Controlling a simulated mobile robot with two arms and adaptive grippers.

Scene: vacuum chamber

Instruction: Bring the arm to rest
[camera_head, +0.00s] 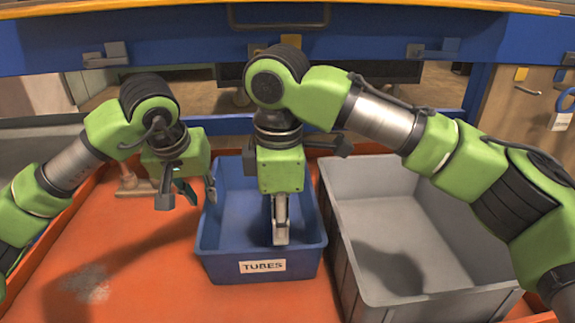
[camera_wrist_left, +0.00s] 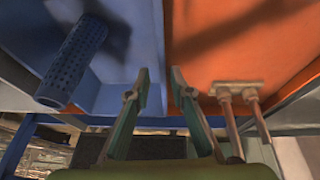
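My left gripper (camera_head: 187,195) hangs over the orange table just left of the blue bin (camera_head: 262,267) labelled TUBES. In the left wrist view its fingers (camera_wrist_left: 159,85) are apart with nothing between them. My right gripper (camera_head: 280,232) points down over the blue bin. Its fingers are seen edge-on, so their opening is unclear. A blue perforated tube (camera_wrist_left: 72,62) shows in the left wrist view, at the blue bin; I cannot make it out in the head view.
A grey bin (camera_head: 435,292) stands right of the blue bin. A fixture with copper-coloured posts (camera_head: 128,181) stands behind the left gripper and also shows in the left wrist view (camera_wrist_left: 240,118). The orange table's front left (camera_head: 150,275) is clear. A blue frame (camera_head: 200,35) spans the back.

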